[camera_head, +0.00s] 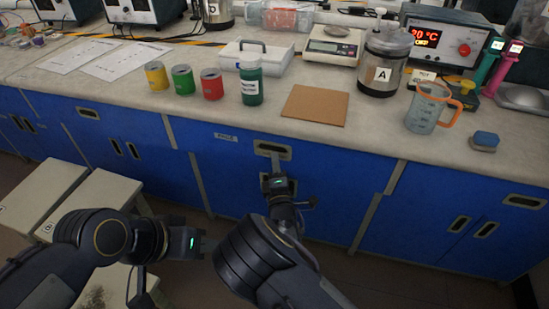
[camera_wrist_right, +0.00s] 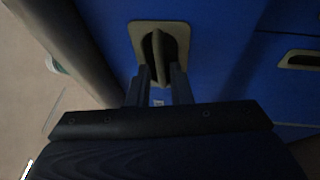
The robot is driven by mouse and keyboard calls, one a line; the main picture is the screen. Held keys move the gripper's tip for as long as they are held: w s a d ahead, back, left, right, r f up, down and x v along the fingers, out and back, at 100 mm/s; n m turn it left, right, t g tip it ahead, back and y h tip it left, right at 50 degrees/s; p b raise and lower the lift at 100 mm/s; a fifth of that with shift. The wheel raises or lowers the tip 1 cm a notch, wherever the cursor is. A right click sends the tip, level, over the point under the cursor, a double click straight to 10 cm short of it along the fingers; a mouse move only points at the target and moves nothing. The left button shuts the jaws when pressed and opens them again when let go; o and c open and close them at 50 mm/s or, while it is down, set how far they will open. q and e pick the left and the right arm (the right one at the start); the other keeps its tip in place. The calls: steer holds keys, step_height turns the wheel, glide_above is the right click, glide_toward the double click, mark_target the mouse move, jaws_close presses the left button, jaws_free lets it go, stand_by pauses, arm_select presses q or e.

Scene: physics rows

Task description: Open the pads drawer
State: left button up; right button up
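The blue drawer front (camera_head: 235,148) under the counter carries a small label (camera_head: 226,137), its text too small to read surely. The drawer looks shut, flush with its neighbours. Its recessed handle (camera_head: 272,150) has a beige frame; in the right wrist view the handle (camera_wrist_right: 159,42) shows a raised bar across a dark recess. My right gripper (camera_head: 275,176) is just in front of the handle. In the right wrist view its two fingers (camera_wrist_right: 161,76) are apart, their tips at the recess edge, one each side of the bar; contact is unclear. My left gripper (camera_head: 203,244) hangs low, away from the drawers, its fingers unclear.
The counter (camera_head: 200,114) above holds cans (camera_head: 183,80), a green jar (camera_head: 251,86), a brown board (camera_head: 315,105), a steel canister (camera_head: 385,62) and a measuring jug (camera_head: 428,107). Pale stools (camera_head: 88,205) stand at the lower left. More blue cupboards flank the drawer.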

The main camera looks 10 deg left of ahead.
arm_select(q)
steer(key=shift+f, duration=0.1)
arm_select(e)
steer(key=x, duration=0.2)
steer(key=shift+w+a, duration=0.1)
steer(key=shift+w, duration=0.15)
jaws_close()
